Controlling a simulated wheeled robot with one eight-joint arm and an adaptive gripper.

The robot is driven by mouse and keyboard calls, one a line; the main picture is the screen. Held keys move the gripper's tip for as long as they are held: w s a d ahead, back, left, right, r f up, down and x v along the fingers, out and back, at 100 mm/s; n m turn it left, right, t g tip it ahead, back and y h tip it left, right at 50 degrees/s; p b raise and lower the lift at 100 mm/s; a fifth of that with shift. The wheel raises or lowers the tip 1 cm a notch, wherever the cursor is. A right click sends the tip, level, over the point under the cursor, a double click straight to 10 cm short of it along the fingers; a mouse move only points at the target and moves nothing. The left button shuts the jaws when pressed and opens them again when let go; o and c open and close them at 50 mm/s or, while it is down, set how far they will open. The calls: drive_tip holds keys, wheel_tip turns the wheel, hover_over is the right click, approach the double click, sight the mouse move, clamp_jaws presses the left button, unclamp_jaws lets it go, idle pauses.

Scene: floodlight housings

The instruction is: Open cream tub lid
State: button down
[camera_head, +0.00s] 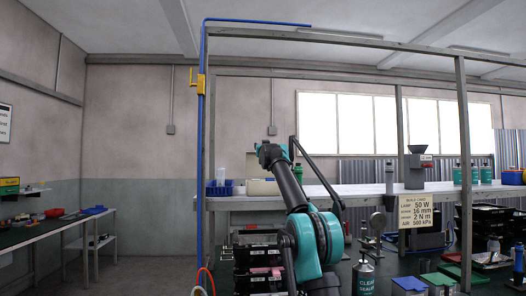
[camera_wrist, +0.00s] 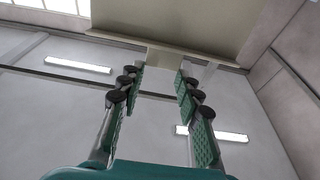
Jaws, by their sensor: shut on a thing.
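The cream tub (camera_head: 262,188) stands on the white shelf, partly hidden behind my arm. A pale upright panel (camera_head: 252,166), which looks like its raised lid, rises above the tub. In the wrist view the cream lid (camera_wrist: 180,22) fills the top, with a narrow tab (camera_wrist: 165,58) reaching down between my fingertips. My gripper (camera_wrist: 160,78) is shut on this tab, its two fingers on either side with a gap between them. In the head view my gripper (camera_head: 272,154) is at the raised panel, and its fingers are hard to make out.
A blue bin (camera_head: 219,188) stands left of the tub on the shelf (camera_head: 375,189). A blue upright post (camera_head: 202,150) and a grey frame stand at the left. Black crates (camera_head: 262,254) are below.

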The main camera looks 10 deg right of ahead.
drive_tip(key=shift+w+r, duration=0.25)
drive_tip(key=c, duration=2.2)
unclamp_jaws()
drive_tip(key=shift+r, duration=0.1)
drive_tip(key=o, duration=1.2)
drive_tip(key=shift+c, duration=0.2)
drive_tip(key=v, duration=1.2)
